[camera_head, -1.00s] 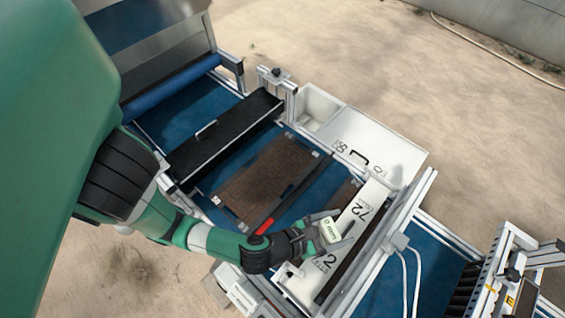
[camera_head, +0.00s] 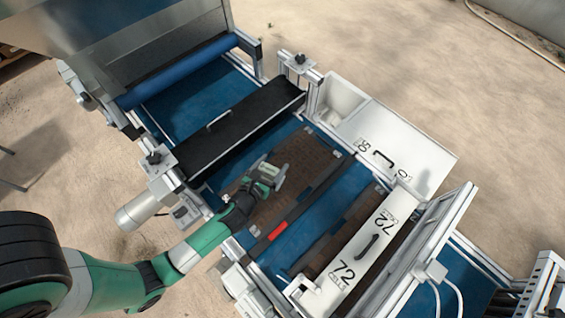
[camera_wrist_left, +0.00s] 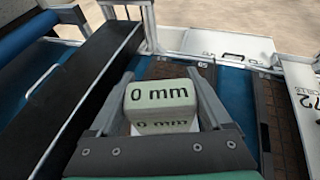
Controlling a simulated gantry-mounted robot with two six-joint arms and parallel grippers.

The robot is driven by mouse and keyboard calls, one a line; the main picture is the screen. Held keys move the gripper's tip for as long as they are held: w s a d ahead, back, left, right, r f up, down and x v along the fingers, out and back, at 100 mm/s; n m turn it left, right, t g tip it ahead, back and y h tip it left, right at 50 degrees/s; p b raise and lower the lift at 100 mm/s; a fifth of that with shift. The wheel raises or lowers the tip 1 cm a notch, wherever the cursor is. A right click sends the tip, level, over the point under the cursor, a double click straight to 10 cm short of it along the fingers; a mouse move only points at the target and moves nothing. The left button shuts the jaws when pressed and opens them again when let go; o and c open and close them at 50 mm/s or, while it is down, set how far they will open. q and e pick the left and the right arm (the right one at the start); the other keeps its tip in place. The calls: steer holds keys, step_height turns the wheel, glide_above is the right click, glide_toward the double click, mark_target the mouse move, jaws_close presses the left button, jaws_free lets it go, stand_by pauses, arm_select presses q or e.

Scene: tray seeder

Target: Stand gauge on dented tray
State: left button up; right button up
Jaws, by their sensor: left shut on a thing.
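My left gripper (camera_head: 264,178) is shut on the gauge (camera_head: 268,171), a small pale green-white block. In the left wrist view the gauge (camera_wrist_left: 160,97) sits between both fingers and reads "0 mm". The gripper is over a brown soil-filled tray (camera_head: 310,158) on the blue belt; the gripper and gauge hide part of it. I cannot tell whether the gauge touches the soil. A second brown tray (camera_head: 322,256) lies further right, partly under a white bar marked 72 (camera_head: 345,268). No dent is clear in either tray. My right gripper is not in view.
A long black hopper (camera_head: 245,128) with a handle spans the belt left of the tray. A dark bar with a red patch (camera_head: 278,231) crosses the belt between the trays. A white bin (camera_head: 400,150) lines the far side.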

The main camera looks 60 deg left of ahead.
arm_select(q)
steer(key=s+a+f+b, duration=0.2)
steer(key=a+f, duration=0.5)
steer(key=f, duration=0.5)
steer(key=shift+s+n+y, duration=0.3)
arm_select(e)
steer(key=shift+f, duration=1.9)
arm_select(q)
step_height(320, 180, down, 10)
steer(key=b, duration=1)
steer(key=shift+f+b, duration=0.25)
steer(key=shift+b, duration=0.1)
steer(key=shift+r, duration=0.15)
steer(key=o, duration=1.3)
steer(key=shift+o, duration=0.2)
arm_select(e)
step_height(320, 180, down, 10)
